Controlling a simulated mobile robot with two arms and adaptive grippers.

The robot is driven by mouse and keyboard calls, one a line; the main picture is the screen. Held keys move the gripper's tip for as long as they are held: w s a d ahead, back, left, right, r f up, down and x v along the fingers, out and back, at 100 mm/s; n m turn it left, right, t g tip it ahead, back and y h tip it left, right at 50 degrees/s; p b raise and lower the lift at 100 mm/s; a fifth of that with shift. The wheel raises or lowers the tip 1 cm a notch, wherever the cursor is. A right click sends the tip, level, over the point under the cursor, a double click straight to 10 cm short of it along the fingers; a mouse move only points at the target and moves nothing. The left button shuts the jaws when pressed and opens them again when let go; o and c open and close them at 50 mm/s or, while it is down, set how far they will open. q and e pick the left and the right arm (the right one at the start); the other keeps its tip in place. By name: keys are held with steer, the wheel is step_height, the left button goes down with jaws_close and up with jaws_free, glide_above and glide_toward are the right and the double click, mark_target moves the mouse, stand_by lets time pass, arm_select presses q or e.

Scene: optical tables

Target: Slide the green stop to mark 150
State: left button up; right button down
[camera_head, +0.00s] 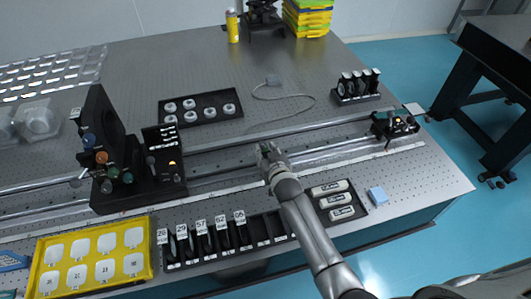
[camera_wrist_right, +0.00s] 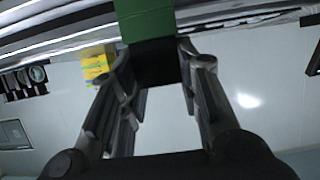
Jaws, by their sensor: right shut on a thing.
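The green stop (camera_wrist_right: 147,22) shows large at the top of the right wrist view, with a black lower part between the fingers. My right gripper (camera_wrist_right: 156,60) is shut on it, one finger on each side. In the head view my right gripper (camera_head: 268,153) is at the long rail (camera_head: 345,151), around its middle, and hides most of the stop. A pale strip (camera_head: 400,151) runs along the rail's front; any marks on it are too small to read. My left gripper is not in view.
A black device with coloured knobs (camera_head: 108,170) stands on the rail to the left. A smaller black mount (camera_head: 393,125) is at the rail's right end. A black rack (camera_head: 205,241) and a yellow tray (camera_head: 143,236) lie in front. The rail between gripper and right mount looks clear.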

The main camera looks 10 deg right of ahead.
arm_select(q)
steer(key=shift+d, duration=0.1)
arm_select(e)
steer(key=c, duration=1.1)
jaws_free()
steer(key=shift+o, duration=0.3)
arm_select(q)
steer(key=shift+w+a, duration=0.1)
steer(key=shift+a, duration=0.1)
arm_select(e)
steer(key=v, duration=1.2)
steer(key=shift+d, duration=0.1)
